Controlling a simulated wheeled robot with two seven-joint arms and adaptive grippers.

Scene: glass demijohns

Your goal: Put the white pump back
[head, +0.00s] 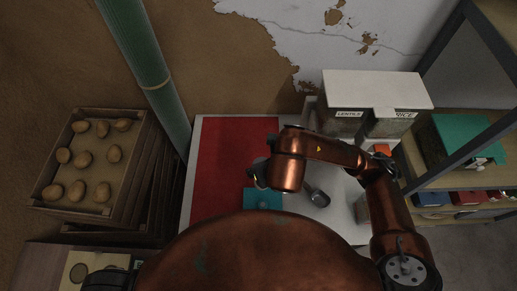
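I cannot make out a white pump in the head view. My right arm reaches in from the right over a white table (356,234), and its copper links hide part of the tabletop. The end of that arm, with my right gripper (257,176), is over the red mat (224,165), just above a teal square (262,198). Its fingers are too small and hidden to tell whether they are open or hold anything. A dark grey object with a rounded end (318,197) lies on the table right of the gripper. My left gripper is not clearly in view.
White-lidded bins (375,90) labelled LENTILS and RICE stand at the table's back right. A green post (150,75) rises left of the table. A potato crate (90,160) is at the left, shelving (470,180) at the right. The red mat's left part is clear.

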